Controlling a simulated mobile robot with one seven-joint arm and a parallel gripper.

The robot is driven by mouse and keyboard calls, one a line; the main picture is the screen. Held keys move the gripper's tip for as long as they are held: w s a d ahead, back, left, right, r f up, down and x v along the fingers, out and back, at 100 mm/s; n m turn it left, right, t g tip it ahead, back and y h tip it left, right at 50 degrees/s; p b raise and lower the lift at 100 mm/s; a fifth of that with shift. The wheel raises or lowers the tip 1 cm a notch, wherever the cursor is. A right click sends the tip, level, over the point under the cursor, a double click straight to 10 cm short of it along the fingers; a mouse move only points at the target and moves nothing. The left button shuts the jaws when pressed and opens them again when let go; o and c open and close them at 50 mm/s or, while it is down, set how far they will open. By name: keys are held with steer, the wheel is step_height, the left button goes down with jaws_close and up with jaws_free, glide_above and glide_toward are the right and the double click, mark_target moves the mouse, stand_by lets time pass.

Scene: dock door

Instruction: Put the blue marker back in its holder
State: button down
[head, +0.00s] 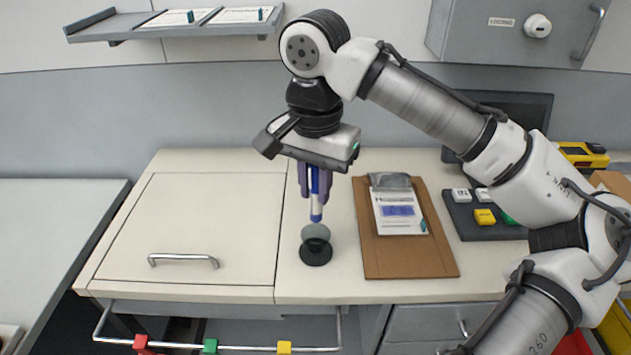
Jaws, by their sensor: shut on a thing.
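My gripper (315,188) points down over the counter and is shut on the blue marker. The blue marker (316,208) is upright, with a blue body, a pale band and a blue lower end. Its upper part is partly hidden between the fingers. Right below it stands a small round holder (316,252) with a greyish, see-through upper part and a dark base. The marker's lower end appears at or just above the holder's top; I cannot tell whether it is inside.
A brown clipboard (375,258) with a paper lies to the right of the holder. Further right is a dark tray (470,225) with several small blocks. A yellow device (583,154) sits at the back right. The counter left of the holder is clear, with a metal handle (183,258).

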mark_target(315, 219)
steer(key=shift+f+b, duration=1.75)
steer(key=shift+f, duration=1.5)
steer(key=shift+f, duration=0.7)
steer(key=c, duration=1.3)
jaws_free()
steer(key=shift+o, duration=0.2)
steer(key=shift+r, duration=0.1)
